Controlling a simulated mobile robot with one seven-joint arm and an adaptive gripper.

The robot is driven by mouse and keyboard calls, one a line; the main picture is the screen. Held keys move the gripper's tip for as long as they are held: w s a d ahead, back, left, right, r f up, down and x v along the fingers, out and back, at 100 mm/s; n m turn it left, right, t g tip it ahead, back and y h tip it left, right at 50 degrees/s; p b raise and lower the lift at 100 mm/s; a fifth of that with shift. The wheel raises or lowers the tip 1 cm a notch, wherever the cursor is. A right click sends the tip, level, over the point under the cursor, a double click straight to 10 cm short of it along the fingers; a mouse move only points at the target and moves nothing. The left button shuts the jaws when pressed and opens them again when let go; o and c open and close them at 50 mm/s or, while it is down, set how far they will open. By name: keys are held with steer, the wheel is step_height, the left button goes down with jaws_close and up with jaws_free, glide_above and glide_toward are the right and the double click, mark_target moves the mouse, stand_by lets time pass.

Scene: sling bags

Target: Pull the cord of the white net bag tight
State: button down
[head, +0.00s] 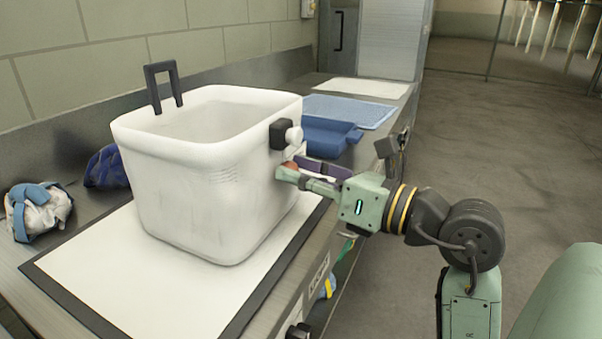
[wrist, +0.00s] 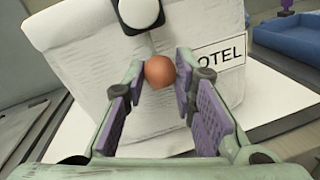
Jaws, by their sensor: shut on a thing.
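The white bag (head: 190,195) stands upright on the counter and looks like a rounded, open-topped tub with a black handle (head: 164,85). A black block with a white knob (head: 293,137) sits on its right side; this also shows at the top of the wrist view (wrist: 141,12). My gripper (head: 284,171) is beside that side, below the knob. In the wrist view its purple-padded fingers are closed on an orange-brown ball (wrist: 159,71). The ball is in front of the bag's wall, near a label reading "OTEL" (wrist: 220,56). Any cord between knob and ball is hard to make out.
The bag stands on a white mat with a dark border (head: 110,275). Blue-and-white (head: 38,212) and dark blue (head: 106,168) bundles are at left. The floor at right is clear.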

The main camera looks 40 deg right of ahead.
stand_by(0.4)
step_height(320, 180, down, 7)
steer(key=b, duration=0.8)
steer(key=shift+r, duration=0.1)
steer(key=c, duration=1.3)
jaws_free()
steer(key=shift+s, duration=0.1)
steer(key=v, duration=1.2)
